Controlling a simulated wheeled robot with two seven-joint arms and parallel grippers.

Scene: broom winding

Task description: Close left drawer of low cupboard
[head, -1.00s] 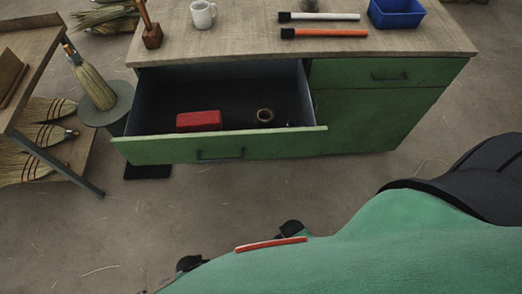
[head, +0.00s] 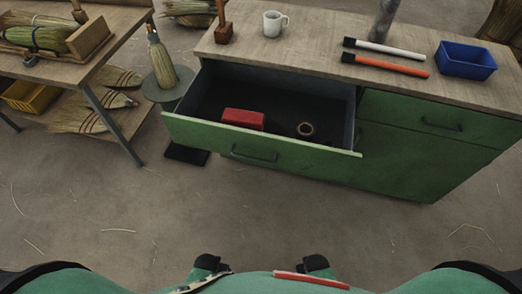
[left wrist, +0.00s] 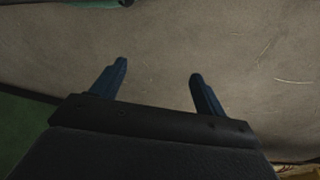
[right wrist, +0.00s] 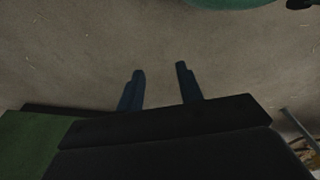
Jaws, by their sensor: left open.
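The low green cupboard (head: 400,165) stands ahead in the head view. Its left drawer (head: 205,136) is pulled out, with a dark bar handle (head: 253,156) on the front. Inside lie a red box (head: 243,119) and a brown ring (head: 306,129). In the left wrist view my left gripper (left wrist: 158,72) is open and empty above bare floor. In the right wrist view my right gripper (right wrist: 160,70) is open and empty, its fingers nearer each other. Both are apart from the drawer.
The cupboard's right drawer (head: 430,115) is shut. On top are a white mug (head: 275,23), two rods and a blue bin (head: 467,60). A broom head (head: 160,62) stands on a round stand left of the drawer. A workbench (head: 110,45) is further left. Floor before the drawer is clear.

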